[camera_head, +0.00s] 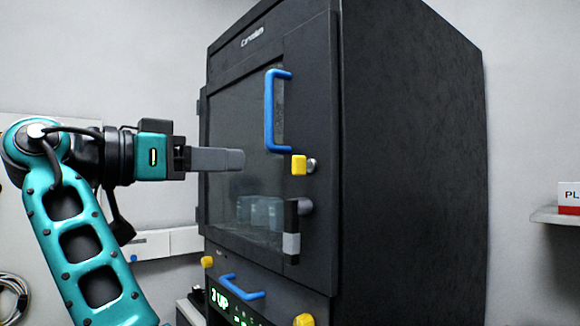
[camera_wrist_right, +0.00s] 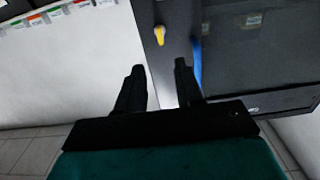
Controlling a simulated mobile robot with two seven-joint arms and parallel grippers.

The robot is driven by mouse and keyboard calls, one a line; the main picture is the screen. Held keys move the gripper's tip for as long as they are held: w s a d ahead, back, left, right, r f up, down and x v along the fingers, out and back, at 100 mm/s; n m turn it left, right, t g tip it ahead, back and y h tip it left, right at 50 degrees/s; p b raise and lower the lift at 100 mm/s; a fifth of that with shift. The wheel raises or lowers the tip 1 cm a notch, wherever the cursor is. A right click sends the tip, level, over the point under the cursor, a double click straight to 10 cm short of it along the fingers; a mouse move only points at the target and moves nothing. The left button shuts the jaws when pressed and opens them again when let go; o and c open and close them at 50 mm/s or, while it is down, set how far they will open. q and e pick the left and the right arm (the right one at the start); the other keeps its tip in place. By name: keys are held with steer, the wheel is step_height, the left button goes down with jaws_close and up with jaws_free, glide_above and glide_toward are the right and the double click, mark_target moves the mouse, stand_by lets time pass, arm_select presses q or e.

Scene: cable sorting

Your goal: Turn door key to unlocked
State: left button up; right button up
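The yellow key (camera_head: 299,165) sits on the front of the dark cabinet door, on a small grey lock cylinder, below the blue door handle (camera_head: 270,110). My right gripper (camera_head: 240,159) stands in front of the door, left of the key and apart from it, its long grey fingers pointing right. In the right wrist view, the two dark fingers (camera_wrist_right: 159,68) are spread with nothing between them. A yellow key (camera_wrist_right: 160,36) shows beyond the fingertips there. The blue handle (camera_wrist_right: 196,68) is close beside the right fingertip in that picture. My left gripper is not in view.
A dark latch lever with a grey tip (camera_head: 291,243) hangs below the key. A lower blue handle (camera_head: 240,287), yellow knobs (camera_head: 207,262) and a green display (camera_head: 220,299) are underneath. A wall shelf (camera_head: 556,216) is at the right.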

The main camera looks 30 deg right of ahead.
mark_target(293, 163)
steer(key=d, duration=0.8)
steer(key=w+d, duration=0.1)
steer(key=d, duration=0.3)
steer(key=shift+d, duration=0.3)
jaws_close()
